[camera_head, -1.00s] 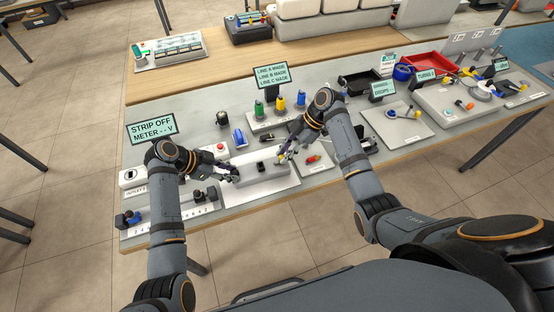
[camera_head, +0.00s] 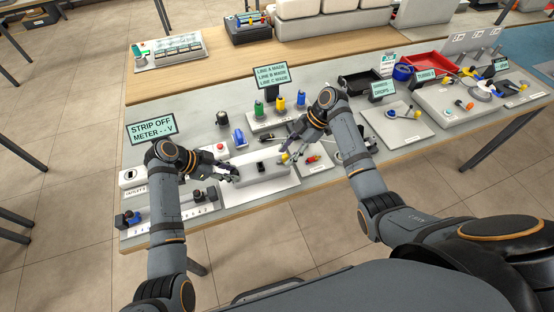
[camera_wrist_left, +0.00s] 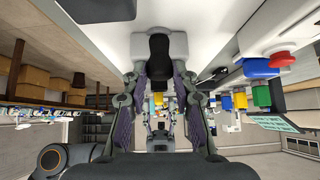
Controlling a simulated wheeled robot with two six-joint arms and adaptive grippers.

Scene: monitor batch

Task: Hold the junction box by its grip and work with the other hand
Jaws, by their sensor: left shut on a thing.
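The junction box (camera_head: 249,178) is a long pale grey block with a black part on its top, lying on a white board. My left gripper (camera_head: 234,176) is at its left end. In the left wrist view my left gripper (camera_wrist_left: 158,72) has its fingers on both sides of the box's pale end (camera_wrist_left: 179,47), with the black grip (camera_wrist_left: 158,60) between them. My right gripper (camera_head: 287,159) is by the box's right end, with a small yellow piece (camera_head: 284,157) at its fingertips. Whether it holds that piece is too small to tell.
A sign reading "STRIP OFF METER -- V" (camera_head: 151,129) stands at left. Green, yellow and blue items (camera_head: 280,103) stand behind the box under another sign (camera_head: 270,77). A red button (camera_head: 220,147) and blue item (camera_head: 239,138) are close behind the left gripper. A board with tools (camera_head: 398,125) lies right.

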